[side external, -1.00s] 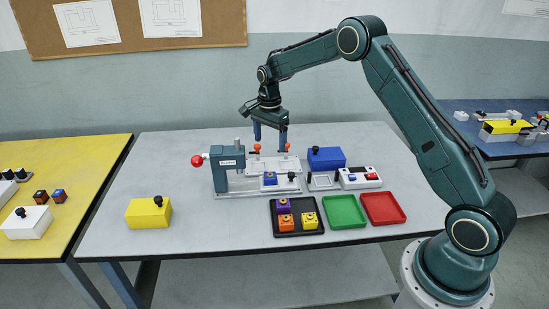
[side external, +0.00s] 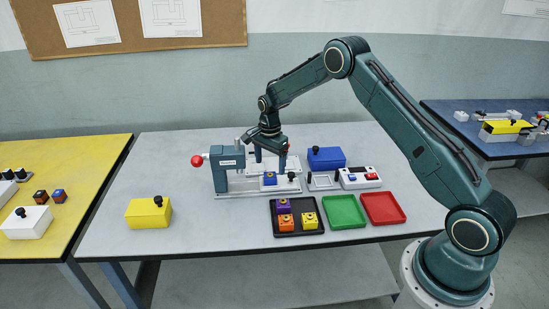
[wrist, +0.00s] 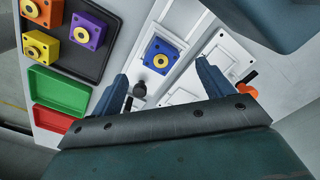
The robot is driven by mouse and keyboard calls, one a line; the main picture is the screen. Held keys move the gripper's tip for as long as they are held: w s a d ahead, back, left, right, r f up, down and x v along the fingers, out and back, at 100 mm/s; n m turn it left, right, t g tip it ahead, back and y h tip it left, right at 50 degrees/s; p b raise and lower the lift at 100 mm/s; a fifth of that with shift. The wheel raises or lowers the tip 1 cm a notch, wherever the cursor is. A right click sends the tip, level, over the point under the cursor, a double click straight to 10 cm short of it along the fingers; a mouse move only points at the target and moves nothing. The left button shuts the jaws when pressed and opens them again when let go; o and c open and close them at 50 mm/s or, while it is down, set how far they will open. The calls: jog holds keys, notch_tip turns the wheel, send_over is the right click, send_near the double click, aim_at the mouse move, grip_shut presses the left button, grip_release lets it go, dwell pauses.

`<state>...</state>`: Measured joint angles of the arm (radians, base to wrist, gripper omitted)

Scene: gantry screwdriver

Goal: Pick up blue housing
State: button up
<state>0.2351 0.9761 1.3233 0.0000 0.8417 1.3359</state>
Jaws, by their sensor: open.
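The blue housing (side external: 270,179) is a small blue block with a ring on top. It sits at the front of the grey press fixture (side external: 222,170). In the wrist view the blue housing (wrist: 163,53) shows a yellow ring around a dark hole and lies just beyond the fingertips, roughly between their lines. My gripper (side external: 271,165) is open and empty, pointing down above and slightly behind the housing. In the wrist view my gripper (wrist: 162,72) shows its two fingers apart, with a black knob (wrist: 158,61) near the housing.
A black tray (side external: 314,231) holds orange, purple and yellow housings. Green (side external: 344,211) and red (side external: 382,208) trays lie to its right. A larger blue box (side external: 326,158) and a white button box (side external: 360,178) stand right of the fixture. A yellow box (side external: 149,213) stands left.

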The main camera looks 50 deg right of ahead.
aim_at(270, 174)
jog(key=shift+f, duration=0.1)
jog(key=shift+f, duration=2.5)
jog(key=shift+c, duration=0.2)
jog(key=c, duration=1.2)
jog(key=shift+r, duration=0.15)
notch_tip(270, 174, up, 20)
